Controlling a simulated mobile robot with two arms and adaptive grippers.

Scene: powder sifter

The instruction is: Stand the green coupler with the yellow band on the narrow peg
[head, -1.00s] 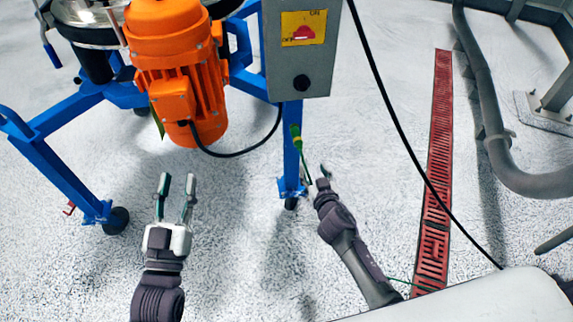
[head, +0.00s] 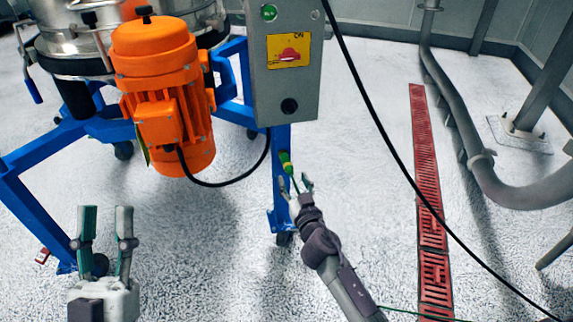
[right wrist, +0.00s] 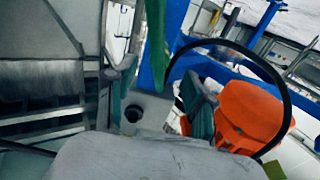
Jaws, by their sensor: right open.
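The small green coupler with its yellow band (head: 286,161) shows in the head view in front of the blue leg below the grey control box. A thin green line runs down from it towards my right gripper. My right gripper (head: 296,184) is open just below the coupler, tips close to it; I cannot tell whether they touch. My left gripper (head: 105,215) is open and empty at the lower left, well apart. I cannot make out the narrow peg.
The blue frame (head: 42,205) carries an orange motor (head: 160,85) and the control box (head: 285,95). A black cable loops below the motor; another hangs across the right. A red floor drain (head: 428,170) and grey pipe (head: 460,110) lie right. Open floor lies between my arms.

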